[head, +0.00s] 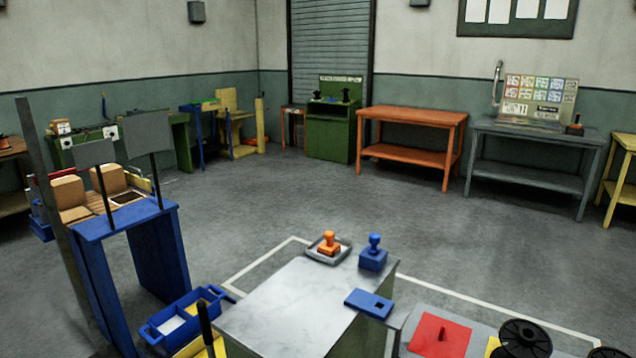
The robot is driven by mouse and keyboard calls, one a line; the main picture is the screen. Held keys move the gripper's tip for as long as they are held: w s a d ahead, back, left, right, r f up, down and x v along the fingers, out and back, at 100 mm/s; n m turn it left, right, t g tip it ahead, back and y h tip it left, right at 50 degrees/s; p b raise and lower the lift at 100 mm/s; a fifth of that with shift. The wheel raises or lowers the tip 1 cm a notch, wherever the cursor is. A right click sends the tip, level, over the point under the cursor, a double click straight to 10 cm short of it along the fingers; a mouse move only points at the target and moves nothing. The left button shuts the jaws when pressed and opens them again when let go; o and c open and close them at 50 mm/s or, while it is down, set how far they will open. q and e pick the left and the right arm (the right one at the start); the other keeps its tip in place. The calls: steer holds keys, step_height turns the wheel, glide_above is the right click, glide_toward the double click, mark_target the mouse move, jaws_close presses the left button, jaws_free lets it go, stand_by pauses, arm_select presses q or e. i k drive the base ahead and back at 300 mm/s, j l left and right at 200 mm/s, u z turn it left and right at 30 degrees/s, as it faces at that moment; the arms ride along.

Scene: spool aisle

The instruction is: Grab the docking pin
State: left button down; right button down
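No thing in the head view is clearly marked as the docking pin. A dark upright rod (205,322) stands at the near left corner of the grey-topped table (285,305), by a yellow part; I cannot tell if it is the pin. Neither of my grippers shows in the view.
On the table's far edge are an orange stamp (329,243) on a tray and a blue stamp (374,252). A blue bin (180,318) and a blue stand (150,235) are left. A red panel (440,338) and black spools (522,340) are right. Floor beyond is clear.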

mark_target(375, 237)
steer(key=z, duration=0.85)
steer(key=j+z, duration=1.1)
steer(key=k+j+z, duration=0.1)
steer(key=j, duration=0.3)
steer(key=k+j, duration=0.2)
steer(key=j, duration=0.25)
steer(key=k+j+z, duration=0.15)
steer(key=j, duration=0.25)
